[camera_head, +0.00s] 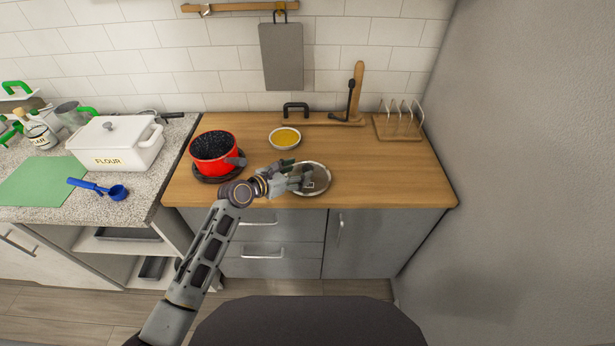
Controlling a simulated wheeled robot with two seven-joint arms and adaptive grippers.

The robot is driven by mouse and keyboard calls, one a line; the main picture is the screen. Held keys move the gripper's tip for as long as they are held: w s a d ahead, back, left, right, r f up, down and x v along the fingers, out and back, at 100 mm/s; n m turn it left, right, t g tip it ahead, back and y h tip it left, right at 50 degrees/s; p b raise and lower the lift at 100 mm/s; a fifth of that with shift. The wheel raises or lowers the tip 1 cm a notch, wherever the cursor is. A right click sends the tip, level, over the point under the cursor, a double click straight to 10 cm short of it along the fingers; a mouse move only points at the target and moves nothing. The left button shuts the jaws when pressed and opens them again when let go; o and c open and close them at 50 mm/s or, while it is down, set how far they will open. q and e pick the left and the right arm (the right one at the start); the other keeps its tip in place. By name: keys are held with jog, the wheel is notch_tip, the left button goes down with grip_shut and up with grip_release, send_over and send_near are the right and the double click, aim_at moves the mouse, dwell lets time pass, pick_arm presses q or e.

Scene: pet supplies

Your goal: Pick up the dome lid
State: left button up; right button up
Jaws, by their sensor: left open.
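The dome lid (320,184) is a round, greyish, see-through lid with a pale rim. It lies on the wooden counter near the front edge, right of the middle. My left gripper (299,176) is open at the lid's left side, with its fingers over the left part of the lid. The fingers hide that part, and I cannot tell whether they touch it. Nothing is seen held. My right gripper is not in view.
A red pot (213,158) stands to the left of my gripper on a dark round base. A bowl with yellow contents (285,138) sits just behind the lid. A wooden rack (398,127) stands at the back right. The counter right of the lid is clear.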

aim_at(305, 168)
pick_arm(q)
jog(key=shift+w, duration=0.1)
jog(key=shift+x, duration=2.55)
jog(key=shift+r, duration=0.15)
grip_shut()
